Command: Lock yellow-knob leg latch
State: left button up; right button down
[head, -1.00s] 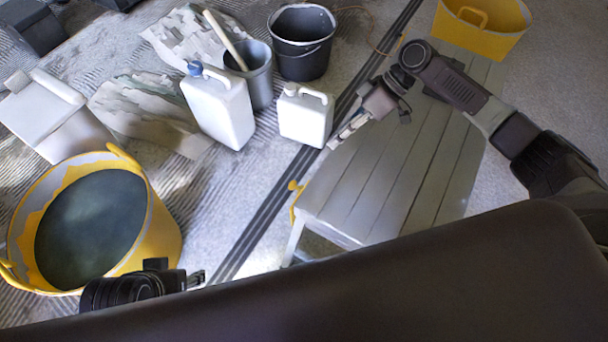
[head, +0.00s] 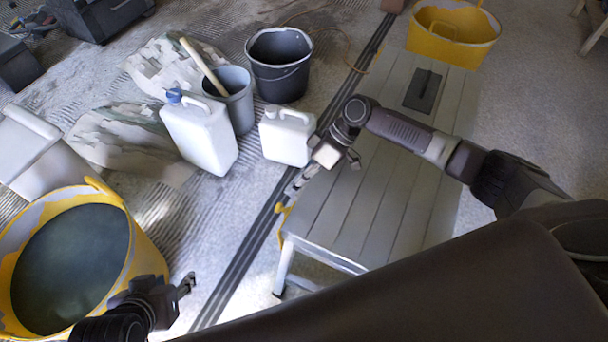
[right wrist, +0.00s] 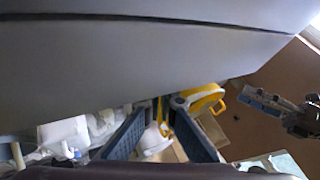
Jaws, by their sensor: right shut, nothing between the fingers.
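The yellow knob (head: 284,209) of the leg latch shows at the near left corner of the grey slatted bench (head: 345,222), by the top of a leg. My right gripper (head: 294,187) is shut and empty, just above and beside the knob in the head view; I cannot tell whether they touch. In the right wrist view, its fingers (right wrist: 160,106) are below the grey bench surface, with yellow parts near the tips; which is the knob is unclear. My left gripper (head: 188,284) is beside the yellow tub, its jaw state unclear.
A yellow tub of dark liquid (head: 140,246) stands at the left. White canisters (head: 203,140) (head: 286,138), a grey bucket (head: 238,95) and a black bucket (head: 281,70) stand beyond. A trowel (head: 423,90) and a yellow tub (head: 452,35) are toward the bench's far end.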

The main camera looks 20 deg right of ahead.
pick_arm(q)
jog(key=shift+s+a+f, duration=0.1)
jog(key=shift+s+a, duration=0.05)
jog(key=shift+s, duration=0.25)
pick_arm(e)
jog(key=shift+s+a+r, duration=0.2)
jog(key=shift+s+a, duration=0.3)
jog(key=shift+s+a+r, duration=0.15)
jog(key=shift+s+a, duration=0.3)
